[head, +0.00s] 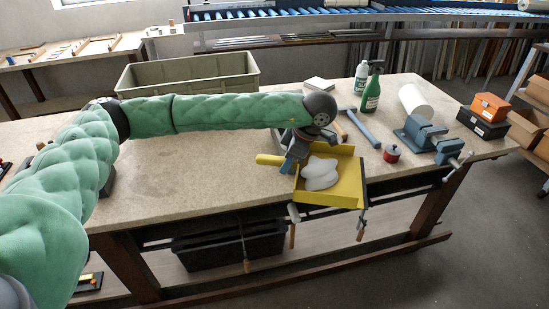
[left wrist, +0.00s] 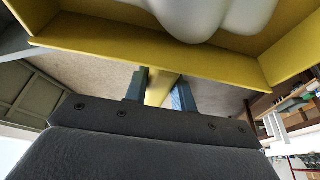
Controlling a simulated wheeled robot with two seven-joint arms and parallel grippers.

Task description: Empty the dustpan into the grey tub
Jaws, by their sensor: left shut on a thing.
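The yellow dustpan (head: 330,199) is near the front edge of the table, and its front part overhangs the edge in the head view. Pale, rounded lumps (head: 320,175) lie in it; they also show in the left wrist view (left wrist: 205,15). My left gripper (head: 291,160) is shut on the dustpan's yellow handle (left wrist: 160,90), with one blue-grey finger on each side. The pan looks roughly level; I cannot tell how far it is above the table. The grey-green tub (head: 190,73) stands at the back left of the table, its inside partly visible. My right gripper is not in view.
To the right are a green spray bottle (head: 372,87), a white bottle (head: 361,76), a hammer (head: 362,128), a red pot (head: 391,154), a blue vise (head: 420,134) and a white roll (head: 415,102). The table's left middle (head: 170,160) is clear. A black bin (head: 230,243) sits below.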

